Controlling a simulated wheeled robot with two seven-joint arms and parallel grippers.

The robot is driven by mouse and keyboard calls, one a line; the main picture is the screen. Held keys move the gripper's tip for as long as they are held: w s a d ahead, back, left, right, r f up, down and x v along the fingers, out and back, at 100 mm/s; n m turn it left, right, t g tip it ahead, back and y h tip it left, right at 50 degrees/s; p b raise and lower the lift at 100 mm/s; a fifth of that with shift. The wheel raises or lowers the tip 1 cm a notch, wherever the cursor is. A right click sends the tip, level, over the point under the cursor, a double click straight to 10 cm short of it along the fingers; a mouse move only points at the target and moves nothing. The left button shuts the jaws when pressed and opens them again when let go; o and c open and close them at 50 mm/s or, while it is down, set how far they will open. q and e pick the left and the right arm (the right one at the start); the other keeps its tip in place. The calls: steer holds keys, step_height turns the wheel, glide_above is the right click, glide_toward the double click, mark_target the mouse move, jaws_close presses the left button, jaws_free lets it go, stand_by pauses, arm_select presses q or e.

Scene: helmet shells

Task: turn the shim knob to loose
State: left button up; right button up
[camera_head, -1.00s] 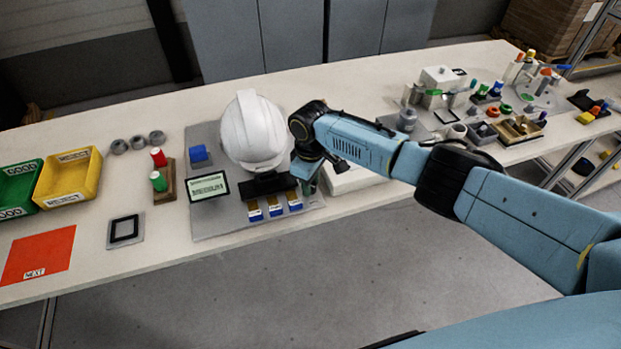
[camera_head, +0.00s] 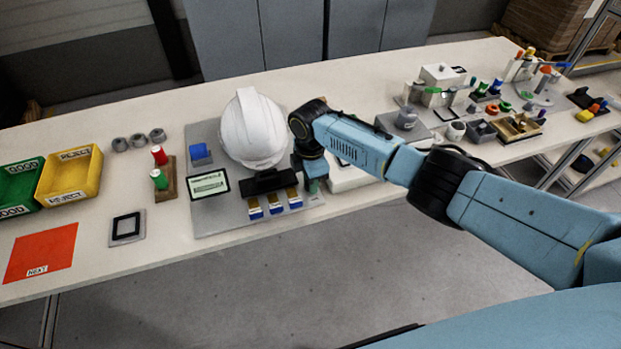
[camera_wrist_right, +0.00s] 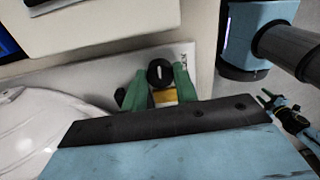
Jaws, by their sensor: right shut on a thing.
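The shim knob (camera_wrist_right: 160,71) is a round black knob with a white pointer line, seen in the right wrist view. My right gripper (camera_wrist_right: 161,83) has its green fingers on both sides of the knob and is shut on it. In the head view my right gripper (camera_head: 313,178) points down just right of the white helmet shell (camera_head: 253,130), and the knob is hidden there. The helmet sits on the grey fixture plate (camera_head: 220,216). A small blue, black and green part, apparently my left gripper (camera_wrist_right: 266,97), shows at the right of the wrist view; its jaws are unclear.
A small display (camera_head: 208,185) and several blue-and-yellow blocks (camera_head: 275,206) are at the plate's front. A white box (camera_head: 345,178) stands right of my gripper. A yellow bin (camera_head: 70,175) and a green bin (camera_head: 18,188) are at left. Bare table lies behind the helmet.

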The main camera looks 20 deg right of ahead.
steer(key=shift+n, duration=0.6)
steer(key=o, duration=1)
steer(key=shift+r, duration=0.1)
step_height(320, 180, up, 13)
steer(key=shift+r+p, duration=0.1)
steer(key=shift+p, duration=0.85)
